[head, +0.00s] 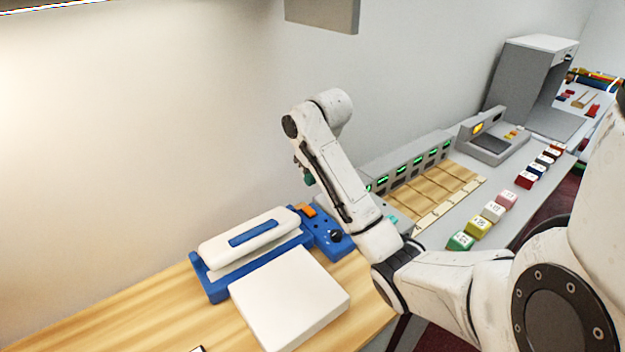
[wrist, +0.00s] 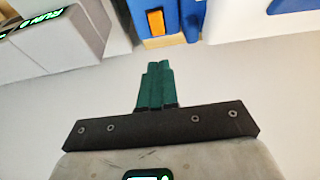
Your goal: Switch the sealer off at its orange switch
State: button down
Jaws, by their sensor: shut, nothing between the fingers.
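The sealer (head: 215,284) is a blue machine with a white padded lid (head: 250,235), on the wooden counter in the head view. Its orange switch (head: 306,210) sits on the blue box at its right end, behind a black knob (head: 335,235). In the wrist view the orange switch (wrist: 156,22) shows on the blue housing, just beyond my fingertips. I cannot tell which way the switch is tipped. My gripper (head: 309,178) is above the switch in the head view, apart from it. In the wrist view my gripper (wrist: 158,65) has its green fingers shut and empty.
A white slab (head: 290,298) lies in front of the sealer. To the right stand a grey unit with green displays (head: 410,170), wooden trays (head: 432,187) and a row of coloured blocks (head: 478,224). A grey box hangs on the wall (head: 322,12). Bare counter lies at left.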

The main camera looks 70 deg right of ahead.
jog(key=b, duration=0.2)
send_over(309, 210)
jog(key=x, duration=0.2)
jog(key=s+x, duration=0.1)
jog(key=x, duration=0.4)
jog(key=shift+s+a+f, duration=0.2)
jog(key=shift+a+f, duration=0.15)
jog(key=shift+f, duration=0.15)
jog(key=shift+f+p, duration=0.3)
jog(key=shift+f, duration=0.6)
jog(key=shift+w+f, duration=0.1)
jog(key=shift+a+p, duration=0.1)
jog(key=shift+p, duration=0.25)
jog(key=shift+s+a+p, duration=0.3)
jog(key=shift+s+p, duration=0.2)
jog(key=shift+s, duration=0.2)
jog(key=shift+r, duration=0.2)
